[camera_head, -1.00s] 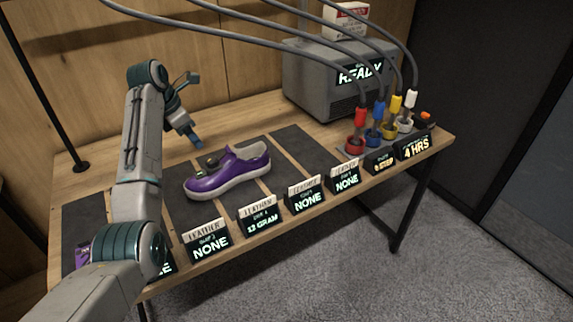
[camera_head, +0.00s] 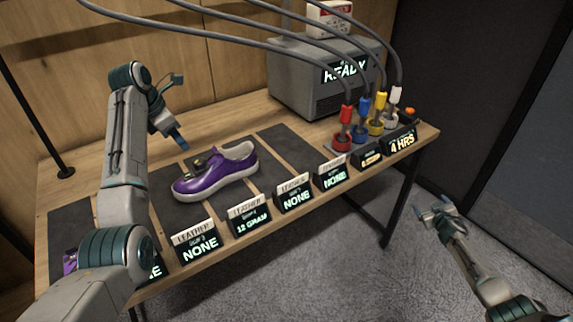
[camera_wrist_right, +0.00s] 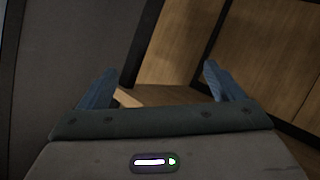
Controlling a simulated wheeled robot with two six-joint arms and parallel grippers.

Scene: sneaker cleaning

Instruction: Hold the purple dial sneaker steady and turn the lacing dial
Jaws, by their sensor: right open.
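The purple sneaker (camera_head: 216,172) with a white sole sits upright on a dark mat on the bench, toe to the left. Dark and brassy dial parts (camera_head: 203,159) show on its upper; their detail is too small to tell. My left gripper (camera_head: 182,142) hangs just behind and above the sneaker's toe side, apart from it; its jaws are too small and edge-on to read. My right gripper (camera_head: 437,212) is off the bench, over the carpet at the right. In the right wrist view its fingers (camera_wrist_right: 158,90) are wide apart with nothing between them.
Leather label signs (camera_head: 249,214) line the bench's front edge. A grey machine (camera_head: 318,92) reading READY stands at the back, with hoses running to red, blue, yellow and white nozzles (camera_head: 345,115). Another purple item (camera_head: 70,262) is at the lower left.

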